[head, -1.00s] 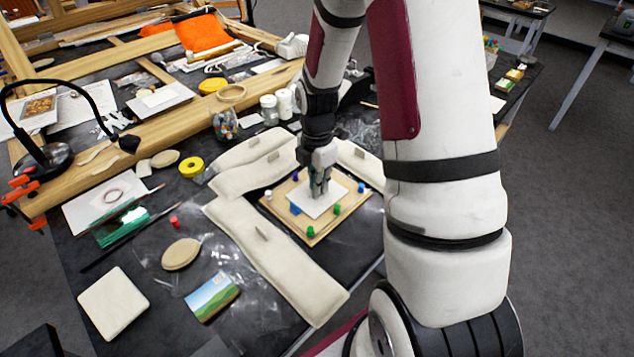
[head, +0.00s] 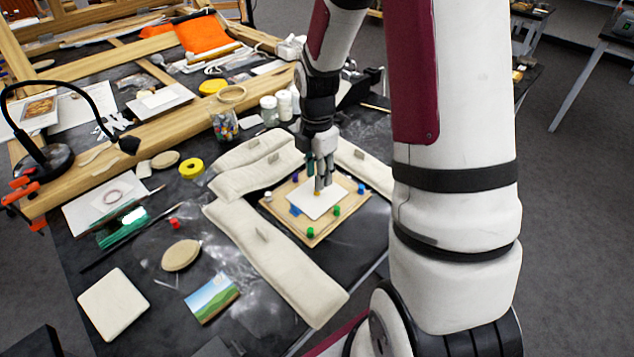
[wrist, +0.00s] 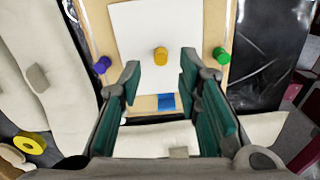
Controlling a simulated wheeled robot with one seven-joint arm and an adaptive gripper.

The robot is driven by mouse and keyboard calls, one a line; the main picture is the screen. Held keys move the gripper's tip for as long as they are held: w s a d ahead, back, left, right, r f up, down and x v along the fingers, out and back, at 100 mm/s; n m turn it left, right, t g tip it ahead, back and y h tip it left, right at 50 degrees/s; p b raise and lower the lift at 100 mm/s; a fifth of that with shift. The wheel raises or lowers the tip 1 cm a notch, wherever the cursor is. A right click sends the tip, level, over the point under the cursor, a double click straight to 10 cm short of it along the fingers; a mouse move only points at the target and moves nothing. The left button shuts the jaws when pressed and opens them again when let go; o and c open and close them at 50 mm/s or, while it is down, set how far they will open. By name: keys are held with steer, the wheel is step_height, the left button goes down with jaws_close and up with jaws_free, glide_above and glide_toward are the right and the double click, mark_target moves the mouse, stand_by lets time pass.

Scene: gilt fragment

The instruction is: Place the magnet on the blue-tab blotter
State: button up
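The white blotter (head: 314,209) lies on a wooden board, with its blue tab (head: 296,209) at the near left edge. The blotter (wrist: 135,30) and blue tab (wrist: 166,102) also show in the wrist view. A small yellow magnet (wrist: 160,56) stands on the white sheet; in the head view it is a yellow spot (head: 317,192) under the fingers. My gripper (wrist: 160,72) is open, its two fingers well apart, with the magnet in line with the gap just past the tips. In the head view my gripper (head: 323,187) is just above the blotter.
The wooden board (head: 325,234) carries several coloured pegs at its edges, including a green one (wrist: 221,55) and a purple one (wrist: 102,64) in the wrist view. Long cream cushions (head: 280,260) flank the board. A yellow tape roll (head: 191,167) lies farther left.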

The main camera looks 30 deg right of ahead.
steer(key=s+a+r+m+t, duration=0.1)
steer(key=s+a+r+m, duration=0.15)
steer(key=r, duration=0.45)
steer(key=s+a+r+m+t+h, duration=0.1)
steer(key=s+a+r+m, duration=0.15)
steer(key=r, duration=0.35)
steer(key=s+a+r+m, duration=0.2)
steer(key=s+r+m, duration=0.15)
steer(key=r, duration=0.35)
steer(key=s+a+r+m+t, duration=0.1)
steer(key=s+a+r+m, duration=0.1)
steer(key=s+m, duration=0.3)
steer(key=s+a+r+m+t+y, duration=0.1)
steer(key=s+a+r+m, duration=0.1)
steer(key=s+m, duration=0.3)
steer(key=shift+s+a+t, duration=0.35)
steer(key=shift+a+t, duration=0.05)
steer(key=shift+a, duration=0.4)
steer(key=shift+r, duration=0.1)
